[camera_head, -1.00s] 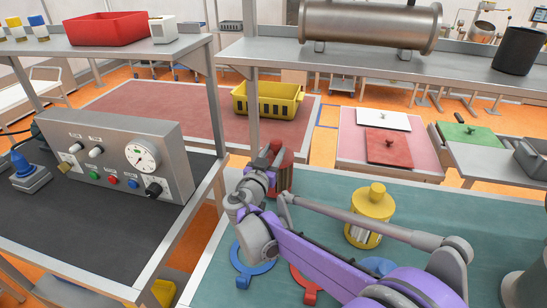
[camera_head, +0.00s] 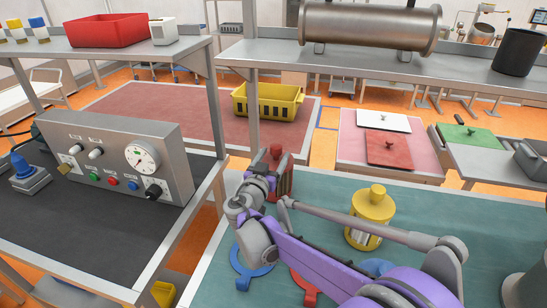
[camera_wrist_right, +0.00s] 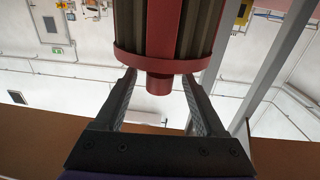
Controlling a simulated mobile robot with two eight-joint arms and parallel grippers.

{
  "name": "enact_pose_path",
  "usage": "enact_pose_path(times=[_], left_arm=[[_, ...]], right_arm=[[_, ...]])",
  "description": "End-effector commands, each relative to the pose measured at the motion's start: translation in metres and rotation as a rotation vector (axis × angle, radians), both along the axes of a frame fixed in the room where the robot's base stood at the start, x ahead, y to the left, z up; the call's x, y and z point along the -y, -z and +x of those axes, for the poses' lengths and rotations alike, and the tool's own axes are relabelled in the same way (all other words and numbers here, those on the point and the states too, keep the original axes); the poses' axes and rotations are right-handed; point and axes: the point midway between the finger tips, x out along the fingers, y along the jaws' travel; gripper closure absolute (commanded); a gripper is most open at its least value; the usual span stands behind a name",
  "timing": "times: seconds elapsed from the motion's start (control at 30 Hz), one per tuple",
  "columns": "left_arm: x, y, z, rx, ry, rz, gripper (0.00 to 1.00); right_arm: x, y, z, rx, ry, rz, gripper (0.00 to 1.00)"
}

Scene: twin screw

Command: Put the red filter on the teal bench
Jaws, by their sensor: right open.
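The red filter (camera_head: 285,182) stands upright at the far left of the teal bench (camera_head: 325,195), with dark ribbed sides between red parts and a knob on top. My right gripper (camera_head: 262,164) is just left of it and partly hides it. In the right wrist view the red filter (camera_wrist_right: 160,40) fills the upper middle, and its knob lies between the spread fingers of my right gripper (camera_wrist_right: 159,82). The jaws are open; whether a finger touches the filter I cannot tell. My left gripper is not in view.
A yellow filter (camera_head: 369,211) stands right of my right arm. Blue (camera_head: 247,262) and red (camera_head: 305,285) ring-shaped pieces lie on the teal bench, partly behind the arm. A metal shelf (camera_head: 400,63) spans the back. A control box (camera_head: 118,150) stands on the left bench.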

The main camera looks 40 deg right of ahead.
Motion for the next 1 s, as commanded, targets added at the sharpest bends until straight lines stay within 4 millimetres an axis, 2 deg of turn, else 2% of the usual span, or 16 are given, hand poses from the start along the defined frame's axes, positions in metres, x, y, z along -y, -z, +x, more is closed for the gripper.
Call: enact_pose_path(times=[0.17,0.4,0.6,0.8,1.0], left_arm=[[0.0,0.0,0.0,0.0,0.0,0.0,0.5],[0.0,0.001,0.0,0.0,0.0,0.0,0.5],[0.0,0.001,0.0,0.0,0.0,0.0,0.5],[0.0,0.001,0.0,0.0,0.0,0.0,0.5],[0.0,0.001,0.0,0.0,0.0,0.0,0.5]], right_arm=[[-0.023,0.0,-0.014,0.0,-0.005,0.001,0.28],[-0.067,0.0,-0.044,-0.001,-0.005,0.001,0.28],[-0.092,0.0,-0.061,0.0,-0.003,0.001,0.28],[-0.1,0.0,-0.067,-0.001,-0.001,0.001,0.28],[-0.099,0.0,-0.067,0.0,0.0,0.0,0.28]])
